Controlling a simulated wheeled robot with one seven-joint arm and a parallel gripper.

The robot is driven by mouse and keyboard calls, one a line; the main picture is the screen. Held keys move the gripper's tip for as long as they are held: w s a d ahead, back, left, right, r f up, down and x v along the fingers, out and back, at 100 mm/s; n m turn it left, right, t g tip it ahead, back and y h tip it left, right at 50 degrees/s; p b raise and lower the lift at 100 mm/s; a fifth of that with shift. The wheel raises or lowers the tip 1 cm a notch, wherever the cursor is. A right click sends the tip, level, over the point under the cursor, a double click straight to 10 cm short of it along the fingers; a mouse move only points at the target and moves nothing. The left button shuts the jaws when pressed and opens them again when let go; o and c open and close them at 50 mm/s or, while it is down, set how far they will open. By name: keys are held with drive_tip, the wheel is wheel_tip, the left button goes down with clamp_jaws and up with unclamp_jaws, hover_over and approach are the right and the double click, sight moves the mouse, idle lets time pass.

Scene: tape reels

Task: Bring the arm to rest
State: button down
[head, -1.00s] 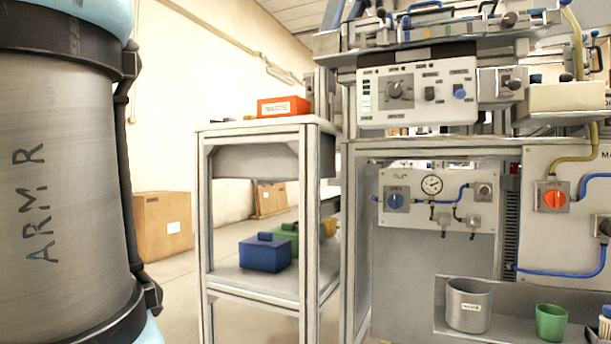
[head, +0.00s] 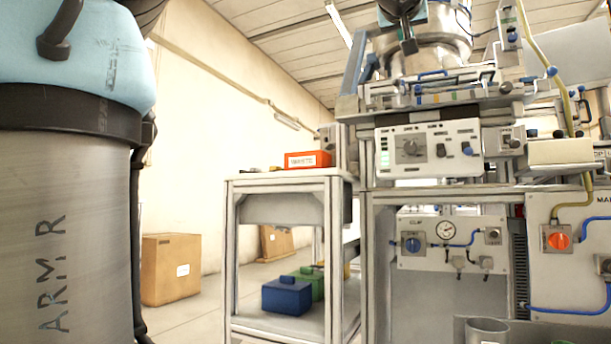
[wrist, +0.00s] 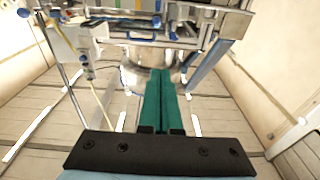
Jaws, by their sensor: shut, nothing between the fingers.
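My gripper (wrist: 161,72) shows in the wrist view as two long green fingers side by side, shut with nothing between them. They extend up from a black mount (wrist: 160,154) at the bottom of that view. A shiny metal bowl lies behind the fingertips; whether they touch it cannot be told. In the head view my arm (head: 70,210), marked "ARM R", stands upright along the left edge. I cannot make out my fingers for certain there. No tape reels can be made out.
A workstation with a control box (head: 428,149) and the metal bowl (head: 432,48) above fills the right. A trolley (head: 290,186) bears a red box (head: 308,159); a blue box (head: 287,296) is on its lower shelf. A cardboard box (head: 171,268) stands on the floor.

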drive_tip(key=w+a+f+g+y+p, duration=0.2)
drive_tip(key=w+f, duration=0.2)
drive_tip(key=f, duration=0.4)
drive_tip(key=w+a+f+g+y+p, duration=0.15)
drive_tip(key=w+f, duration=0.25)
drive_tip(key=f, duration=0.5)
drive_tip(key=w+a+f+g+y+p, duration=0.15)
drive_tip(key=w+f, duration=0.25)
drive_tip(key=f, duration=0.4)
drive_tip(key=s+a+f+n+g+y+p, duration=0.1)
drive_tip(key=a+f+g+p, duration=0.1)
drive_tip(key=a+f, duration=0.5)
drive_tip(key=s+a+f+g+y+p, duration=0.1)
drive_tip(key=a+f+g, duration=0.25)
drive_tip(key=f, duration=0.75)
drive_tip(key=s+a+f+n+g+p, duration=0.1)
drive_tip(key=s+a+f+g+p, duration=0.15)
drive_tip(key=s+a+f, duration=0.45)
drive_tip(key=s+a+f+n+g+p, duration=0.25)
drive_tip(key=s+a+f, duration=0.25)
drive_tip(key=s+f, duration=0.45)
wheel_tip(320, 180, up, 39)
drive_tip(key=p, duration=3.7)
drive_tip(key=shift+w+f+m+y, duration=0.2)
drive_tip(key=shift+w+m+y, duration=0.1)
drive_tip(key=shift+m, duration=0.15)
drive_tip(key=c, duration=1.5)
unclamp_jaws()
drive_tip(key=shift+g, duration=0.25)
